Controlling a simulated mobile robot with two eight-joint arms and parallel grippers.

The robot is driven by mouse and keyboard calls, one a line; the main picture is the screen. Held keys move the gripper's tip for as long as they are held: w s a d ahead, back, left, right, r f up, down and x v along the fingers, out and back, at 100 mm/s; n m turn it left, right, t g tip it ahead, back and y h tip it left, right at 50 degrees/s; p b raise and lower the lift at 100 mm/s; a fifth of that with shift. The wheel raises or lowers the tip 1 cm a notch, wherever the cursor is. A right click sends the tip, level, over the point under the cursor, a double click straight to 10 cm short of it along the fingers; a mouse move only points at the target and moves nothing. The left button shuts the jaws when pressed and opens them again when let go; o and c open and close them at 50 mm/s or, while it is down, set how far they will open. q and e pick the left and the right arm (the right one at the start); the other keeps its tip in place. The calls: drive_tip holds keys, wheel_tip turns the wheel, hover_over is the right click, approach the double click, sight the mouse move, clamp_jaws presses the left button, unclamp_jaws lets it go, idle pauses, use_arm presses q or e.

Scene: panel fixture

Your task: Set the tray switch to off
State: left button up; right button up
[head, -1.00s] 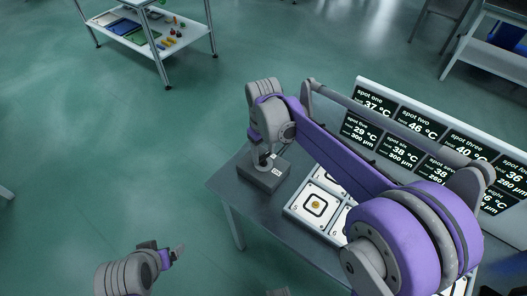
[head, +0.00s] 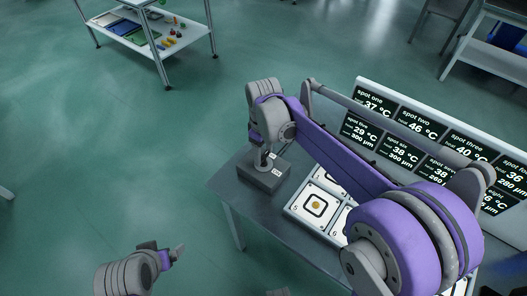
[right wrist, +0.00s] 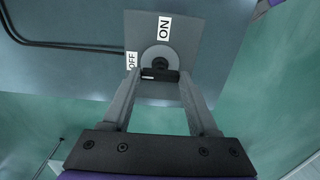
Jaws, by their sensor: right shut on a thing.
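The tray switch is a dark grey box (head: 258,178) on the near left corner of the table. In the right wrist view its top (right wrist: 190,33) carries an ON label (right wrist: 164,30) and, to the left, an OFF label (right wrist: 131,61). A black handle (right wrist: 160,74) sits on a round grey disc. My right gripper (right wrist: 160,78) is shut on this handle from above. Which label the handle points to I cannot tell. My left gripper (head: 178,250) is low in the head view, away from the table; its jaws are too small to read.
A tray with numbered spots (head: 317,204) lies right of the switch box, partly behind my right arm. A display panel (head: 400,125) stands along the table's back. A shelf cart (head: 150,45) stands far left. Dark cables (right wrist: 70,45) run to the box.

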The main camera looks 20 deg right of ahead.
sight(263, 156)
drive_tip(key=o, duration=1.4)
drive_tip(key=shift+r, duration=0.1)
wheel_tip(263, 156, up, 11)
drive_tip(key=shift+f+p, duration=0.15)
drive_tip(key=shift+p, duration=0.2)
drive_tip(key=s+d+f+m+t, duration=0.1)
drive_tip(key=s+f+m, duration=0.1)
drive_tip(key=s, duration=0.4)
drive_tip(key=s+d+f+m+t+p, duration=0.1)
drive_tip(key=s+d+f+m+t, duration=0.1)
drive_tip(key=s, duration=0.5)
drive_tip(key=s+d+f+m+t+p, duration=0.1)
drive_tip(key=s+f+m+t, duration=0.1)
drive_tip(key=s+f, duration=0.3)
drive_tip(key=shift+s+d+f+m, duration=0.1)
drive_tip(key=shift+s+d+m, duration=0.05)
drive_tip(key=shift+s+m, duration=0.4)
drive_tip(key=shift+s+d+f+m, duration=0.15)
drive_tip(key=shift+s+m, duration=0.2)
drive_tip(key=shift+s, duration=0.25)
